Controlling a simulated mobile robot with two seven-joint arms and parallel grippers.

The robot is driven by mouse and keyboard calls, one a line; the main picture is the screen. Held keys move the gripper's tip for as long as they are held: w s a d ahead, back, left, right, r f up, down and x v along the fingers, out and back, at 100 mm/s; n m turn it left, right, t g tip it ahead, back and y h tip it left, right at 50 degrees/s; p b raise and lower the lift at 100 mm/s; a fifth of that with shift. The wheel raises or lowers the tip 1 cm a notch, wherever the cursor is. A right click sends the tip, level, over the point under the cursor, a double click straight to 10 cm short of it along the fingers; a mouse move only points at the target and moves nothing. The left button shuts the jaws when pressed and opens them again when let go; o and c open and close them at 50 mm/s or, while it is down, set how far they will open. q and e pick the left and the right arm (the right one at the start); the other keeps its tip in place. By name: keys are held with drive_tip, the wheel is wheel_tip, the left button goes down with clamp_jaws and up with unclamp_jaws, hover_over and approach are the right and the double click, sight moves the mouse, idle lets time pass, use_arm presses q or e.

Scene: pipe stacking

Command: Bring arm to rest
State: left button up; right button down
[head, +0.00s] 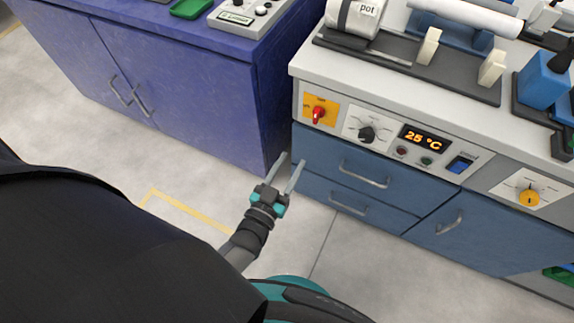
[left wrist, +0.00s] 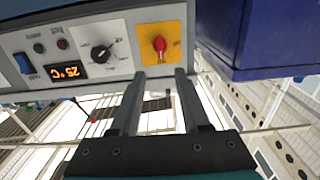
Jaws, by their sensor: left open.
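My left gripper (head: 288,176) is open and empty. It is over the floor in front of the gap between the purple cabinet and the blue-drawer bench. In the left wrist view its two fingers (left wrist: 160,78) reach up toward the bench's control panel, just short of the red knob (left wrist: 159,44) in the picture. I cannot tell the distance between them. The red knob on its yellow plate also shows in the head view (head: 319,114), above and right of the gripper. My right gripper is not in view.
The purple cabinet (head: 180,85) stands at the left. The bench with blue drawers (head: 350,175) carries a display reading 25 °C (head: 423,139), a white pot (head: 352,15) and a dark base plate with pale blocks. The floor (head: 90,135) is clear, with a yellow line.

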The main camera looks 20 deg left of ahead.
use_arm(q)
drive_tip(key=shift+s, duration=0.55)
drive_tip(key=s+a+f+g, duration=0.1)
drive_tip(key=s+f+g, duration=0.25)
drive_tip(key=f, duration=0.35)
drive_tip(key=s+a+f+m+g, duration=0.1)
drive_tip(key=s+f+g, duration=0.25)
drive_tip(key=f, duration=0.25)
drive_tip(key=s+a+f+g, duration=0.1)
drive_tip(key=s+f+g, duration=0.1)
drive_tip(key=s+f, duration=0.35)
drive_tip(key=s+a+f+g, duration=0.2)
drive_tip(key=s+f+g, duration=0.1)
drive_tip(key=s, duration=0.3)
drive_tip(key=s+a+f+g+y, duration=0.1)
drive_tip(key=s+a+f+g, duration=0.2)
drive_tip(key=s+f, duration=0.2)
drive_tip(key=shift+s+a+f+m+g, duration=0.25)
drive_tip(key=shift+s+m+g, duration=0.15)
drive_tip(key=shift+s, duration=0.35)
drive_tip(key=shift+o, duration=0.2)
